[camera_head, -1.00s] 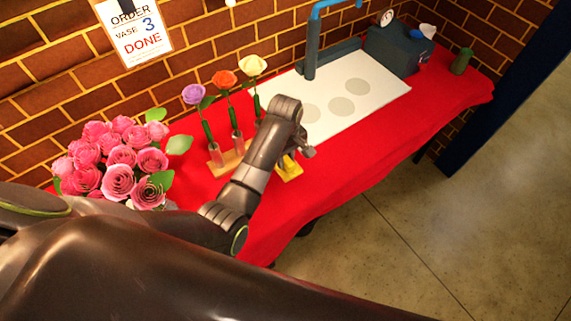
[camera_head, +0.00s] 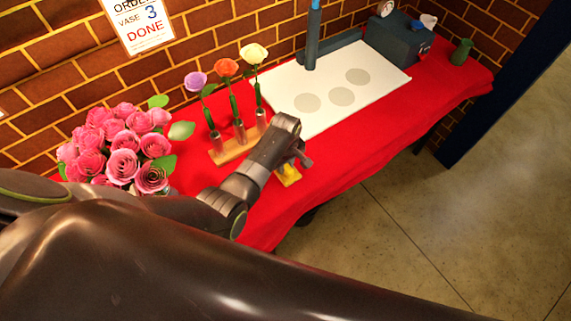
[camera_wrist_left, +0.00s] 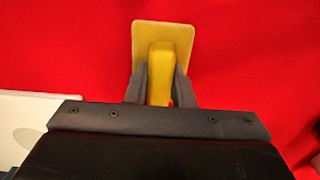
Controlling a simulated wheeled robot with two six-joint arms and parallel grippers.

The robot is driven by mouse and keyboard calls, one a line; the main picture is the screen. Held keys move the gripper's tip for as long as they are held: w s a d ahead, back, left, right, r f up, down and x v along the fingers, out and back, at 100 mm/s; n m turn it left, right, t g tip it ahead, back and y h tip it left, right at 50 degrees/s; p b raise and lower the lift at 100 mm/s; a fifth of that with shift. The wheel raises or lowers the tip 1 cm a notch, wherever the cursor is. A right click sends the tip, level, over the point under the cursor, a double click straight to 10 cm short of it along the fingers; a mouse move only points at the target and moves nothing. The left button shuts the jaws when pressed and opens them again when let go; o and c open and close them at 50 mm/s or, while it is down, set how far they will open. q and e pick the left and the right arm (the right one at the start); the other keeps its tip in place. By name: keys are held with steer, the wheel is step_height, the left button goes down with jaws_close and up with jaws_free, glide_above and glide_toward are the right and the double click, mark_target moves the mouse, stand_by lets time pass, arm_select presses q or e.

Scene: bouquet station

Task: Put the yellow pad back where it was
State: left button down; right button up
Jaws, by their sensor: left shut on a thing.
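The yellow pad (camera_head: 289,176) is mostly hidden behind my left gripper (camera_head: 298,163) in the head view, near the front edge of the red-covered table (camera_head: 342,152). In the left wrist view the pad (camera_wrist_left: 180,42) is a flat yellow plate with a raised yellow grip. My left gripper (camera_wrist_left: 160,88) is shut on that grip, with one finger on each side. I cannot tell whether the pad touches the cloth. My right gripper is not in view.
A wooden stand (camera_head: 238,146) holds purple, orange and cream flowers in tubes. Pink roses (camera_head: 122,150) stand at the left. A white board (camera_head: 330,95) with three grey circles lies behind. A dark blue-grey box (camera_head: 398,40) and green vase (camera_head: 461,52) stand at the far right.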

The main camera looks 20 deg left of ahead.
arm_select(q)
steer(key=shift+f, duration=0.2)
steer(key=c, duration=1.5)
jaws_free()
steer(key=shift+r, duration=0.1)
steer(key=shift+o, duration=1.2)
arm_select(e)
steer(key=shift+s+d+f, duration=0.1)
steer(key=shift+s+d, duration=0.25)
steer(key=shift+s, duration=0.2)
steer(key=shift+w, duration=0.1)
arm_select(q)
steer(key=shift+r, duration=0.35)
step_height(320, 180, up, 12)
steer(key=shift+f, duration=0.2)
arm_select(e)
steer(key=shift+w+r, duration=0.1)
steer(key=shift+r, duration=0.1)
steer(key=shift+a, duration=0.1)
